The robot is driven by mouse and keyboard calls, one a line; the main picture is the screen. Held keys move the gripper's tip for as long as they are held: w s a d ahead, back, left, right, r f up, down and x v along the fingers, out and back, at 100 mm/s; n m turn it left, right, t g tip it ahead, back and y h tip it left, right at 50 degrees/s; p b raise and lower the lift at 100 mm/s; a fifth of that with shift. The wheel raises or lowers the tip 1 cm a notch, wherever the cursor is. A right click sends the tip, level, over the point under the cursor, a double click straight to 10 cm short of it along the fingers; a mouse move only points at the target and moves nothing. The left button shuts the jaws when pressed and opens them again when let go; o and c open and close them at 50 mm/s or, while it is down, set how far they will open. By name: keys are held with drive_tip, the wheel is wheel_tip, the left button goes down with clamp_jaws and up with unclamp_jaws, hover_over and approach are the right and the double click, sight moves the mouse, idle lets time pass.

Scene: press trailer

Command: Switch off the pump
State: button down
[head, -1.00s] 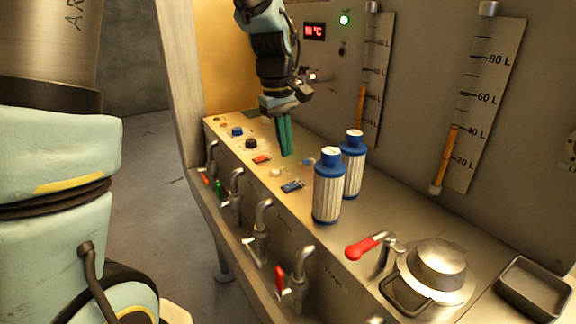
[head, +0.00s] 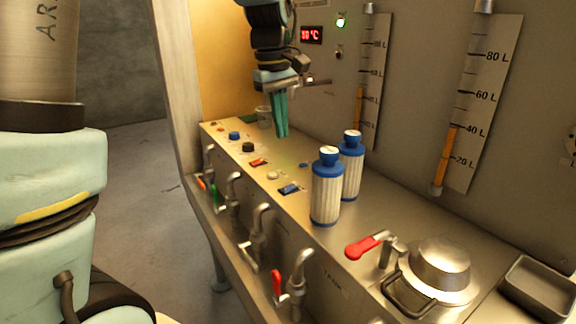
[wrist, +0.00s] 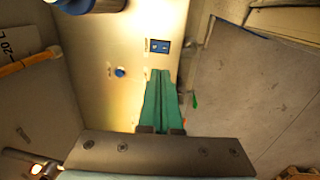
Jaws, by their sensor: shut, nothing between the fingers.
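My gripper (head: 281,134), with green fingers, is shut and empty above the control strip. It also shows in the wrist view (wrist: 159,73), pointing towards the panel. On the strip are a red rocker switch (head: 258,162) and a blue rocker switch (head: 289,189), with a pale round button (head: 272,175) between them. The blue rocker also shows in the wrist view (wrist: 158,46), just beyond the fingertips in the picture. The labels are too small to read, so I cannot tell which switch is the pump's. The rocker positions are unclear.
Two blue-capped filter cartridges (head: 326,190) (head: 351,165) stand right of the switches. Taps (head: 260,235) line the front edge. A red-handled lever (head: 365,246) is nearer.

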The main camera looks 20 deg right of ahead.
sight(292, 186)
drive_tip(key=shift+w+d+r+b, duration=0.15)
drive_tip(key=shift+d+b, duration=0.3)
drive_tip(key=shift+b, duration=0.75)
drive_tip(key=f, duration=0.4)
drive_tip(key=d+f+p, duration=0.1)
drive_tip(key=f, duration=0.4)
drive_tip(key=f+p, duration=0.1)
drive_tip(key=f, duration=0.4)
drive_tip(key=shift+w+d, duration=0.15)
drive_tip(key=shift+d, duration=0.15)
